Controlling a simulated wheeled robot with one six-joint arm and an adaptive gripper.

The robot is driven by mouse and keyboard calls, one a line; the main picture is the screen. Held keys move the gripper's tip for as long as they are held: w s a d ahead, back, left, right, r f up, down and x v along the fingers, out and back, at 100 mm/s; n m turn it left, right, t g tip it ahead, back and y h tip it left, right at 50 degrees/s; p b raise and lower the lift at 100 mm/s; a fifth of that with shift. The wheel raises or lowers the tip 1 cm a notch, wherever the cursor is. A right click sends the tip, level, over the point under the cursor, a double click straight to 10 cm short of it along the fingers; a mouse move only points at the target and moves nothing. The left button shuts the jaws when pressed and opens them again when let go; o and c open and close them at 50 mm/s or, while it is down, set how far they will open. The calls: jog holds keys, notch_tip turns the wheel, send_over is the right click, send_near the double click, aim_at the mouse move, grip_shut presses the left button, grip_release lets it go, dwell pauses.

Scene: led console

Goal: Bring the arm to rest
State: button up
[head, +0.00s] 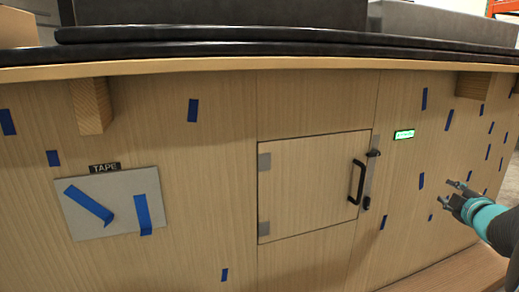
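My gripper (451,194) is at the right side of the head view, with a teal band behind its fingers. Its two fingertips are apart with nothing between them. It points left toward the wooden console front (210,250) and stands to the right of the small door. Whether it touches the panel cannot be told. My dark arm link runs off the right edge.
A closed wooden door (305,190) has a black handle (357,182) and a latch (370,177). A lit green display (404,134) sits above right. A grey plate (110,203) under a TAPE label (104,168) carries blue tape. A dark countertop (230,50) overhangs, with wooden brackets below.

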jog(key=s+f+m+g+h+p, duration=0.2)
jog(key=s+f+m+g+h, duration=0.25)
jog(key=s+m+g, duration=0.45)
jog(key=s+a+f+m+g+y+p, duration=0.1)
jog(key=s+a+m+y+p, duration=0.15)
jog(key=s+a, duration=0.45)
jog(key=s+a+m+g+y+p, duration=0.1)
jog(key=s+a+m+y, duration=0.2)
jog(key=a, duration=0.8)
jog(key=s+a+r+n+y+p, duration=0.1)
jog(key=s+a+r+p, duration=0.1)
jog(key=a, duration=0.6)
jog(key=s+a+r+n+t+y+p, duration=0.1)
jog(key=s+a+r+p, duration=0.2)
jog(key=a, duration=0.5)
jog(key=shift+s+r+n+y, duration=0.3)
jog(key=shift+s+r+n, duration=0.05)
jog(key=shift+s+r, duration=0.45)
